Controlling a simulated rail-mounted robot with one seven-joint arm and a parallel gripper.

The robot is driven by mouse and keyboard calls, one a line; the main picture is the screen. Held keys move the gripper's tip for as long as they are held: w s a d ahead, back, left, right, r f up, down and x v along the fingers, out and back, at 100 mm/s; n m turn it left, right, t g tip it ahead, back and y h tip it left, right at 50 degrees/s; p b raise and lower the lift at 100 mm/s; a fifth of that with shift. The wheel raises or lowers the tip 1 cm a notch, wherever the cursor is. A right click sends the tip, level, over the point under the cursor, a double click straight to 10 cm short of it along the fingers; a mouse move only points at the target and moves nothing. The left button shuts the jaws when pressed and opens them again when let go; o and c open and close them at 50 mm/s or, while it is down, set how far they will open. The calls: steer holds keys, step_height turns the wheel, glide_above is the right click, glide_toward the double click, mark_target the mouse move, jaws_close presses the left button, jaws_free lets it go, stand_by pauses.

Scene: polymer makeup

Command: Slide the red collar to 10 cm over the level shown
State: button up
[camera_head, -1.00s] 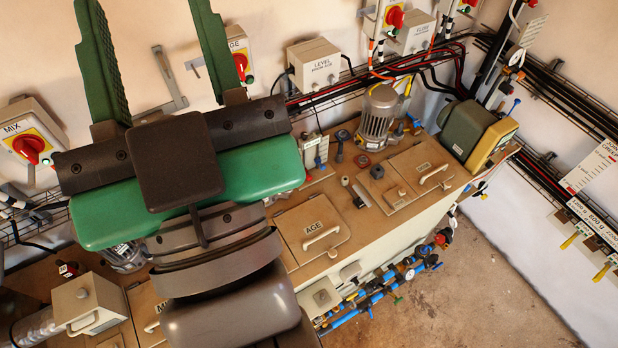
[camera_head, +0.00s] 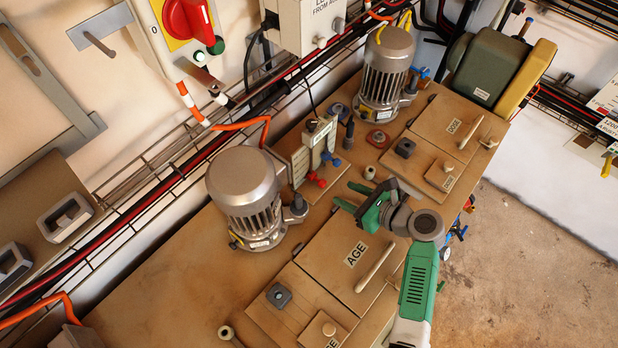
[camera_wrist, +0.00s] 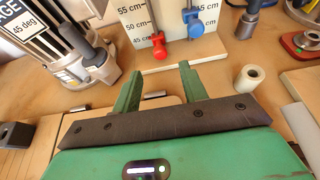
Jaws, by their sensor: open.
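The red collar (camera_head: 317,181) sits low on a rod at the left of a small upright gauge panel (camera_head: 318,145). In the wrist view, the red collar (camera_wrist: 158,47) stands beside printed marks of 55, 50 and 45 cm, its head near the 45 cm mark. A blue collar (camera_head: 332,161) is on the right scale; it also shows in the wrist view (camera_wrist: 194,25). My gripper (camera_head: 351,195) is open and empty, in front of the panel. In the wrist view its fingertips (camera_wrist: 160,71) point toward the red collar, apart from it. I cannot read the shown level.
A grey motor (camera_head: 248,190) stands left of the panel and another motor (camera_head: 387,68) behind it. The AGE lid (camera_head: 345,255) with its handle lies below my arm. In the wrist view, a pale cylinder (camera_wrist: 249,77) stands right of the fingers. Wire trays run along the wall.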

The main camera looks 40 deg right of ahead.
mark_target(325, 184)
steer(key=shift+s, duration=0.1)
steer(key=shift+w+f, duration=0.25)
steer(key=shift+f, duration=0.05)
steer(key=b+x, duration=0.2)
steer(key=x, duration=0.4)
steer(key=shift+w+a, duration=0.1)
steer(key=shift+w, duration=0.2)
steer(key=shift+r, duration=0.1)
jaws_close()
